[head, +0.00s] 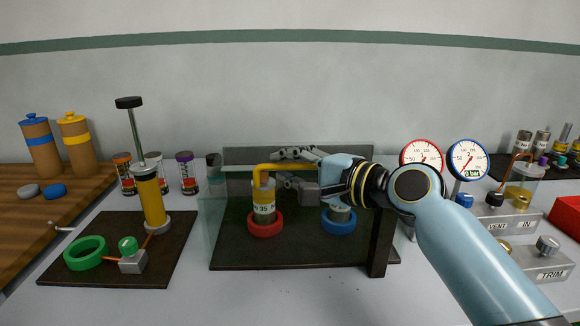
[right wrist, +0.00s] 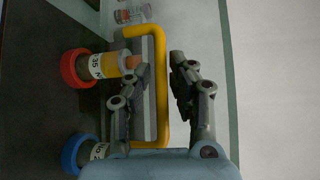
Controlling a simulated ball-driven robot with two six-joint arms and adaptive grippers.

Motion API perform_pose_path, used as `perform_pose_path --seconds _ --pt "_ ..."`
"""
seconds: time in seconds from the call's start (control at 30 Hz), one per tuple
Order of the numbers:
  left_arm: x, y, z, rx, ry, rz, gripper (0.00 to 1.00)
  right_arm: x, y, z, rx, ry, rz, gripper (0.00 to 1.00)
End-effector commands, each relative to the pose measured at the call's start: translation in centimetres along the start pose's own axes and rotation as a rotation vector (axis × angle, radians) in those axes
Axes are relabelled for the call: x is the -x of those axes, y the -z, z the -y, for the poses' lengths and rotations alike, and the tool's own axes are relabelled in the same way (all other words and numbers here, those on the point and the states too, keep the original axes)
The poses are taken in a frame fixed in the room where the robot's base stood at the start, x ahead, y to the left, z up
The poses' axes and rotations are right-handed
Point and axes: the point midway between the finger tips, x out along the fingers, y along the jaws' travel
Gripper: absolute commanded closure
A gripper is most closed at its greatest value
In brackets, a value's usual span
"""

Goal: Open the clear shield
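The clear shield (head: 213,215) is a see-through guard over the dark base in the middle of the head view; its pane edges are faint, and it looks closed. A yellow bent handle (head: 262,171) runs along its upper front. In the right wrist view the handle (right wrist: 165,110) is a long U-shaped bar. My right gripper (head: 281,167) is at the handle, hiding its right part. The wrist view shows the gripper (right wrist: 156,63) open, its fingers apart on either side of the bar; contact cannot be told. My left gripper is out of view.
Behind the shield stand pipes in a red ring (head: 265,229) and a blue ring (head: 339,226). A dark post (head: 381,240) stands at the right front. A yellow pump (head: 151,200) stands left; two gauges (head: 421,158) stand right. The front table is clear.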

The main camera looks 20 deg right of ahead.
Motion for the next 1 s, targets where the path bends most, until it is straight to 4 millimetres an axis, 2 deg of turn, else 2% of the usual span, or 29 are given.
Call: perform_pose_path --seconds 0.17,0.33,0.77,1.0 --pt "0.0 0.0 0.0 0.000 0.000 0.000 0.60 0.0 0.0 0.0 0.000 0.000 0.000 0.79" --pt "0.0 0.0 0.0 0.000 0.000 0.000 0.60 0.0 0.0 0.0 0.000 0.000 0.000 1.00" --pt "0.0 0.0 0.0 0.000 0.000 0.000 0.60 0.1 0.0 -0.2 0.000 -0.005 0.000 1.00" --pt "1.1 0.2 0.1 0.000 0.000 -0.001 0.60 -0.1 0.1 0.6 -0.017 -0.022 0.000 1.00"
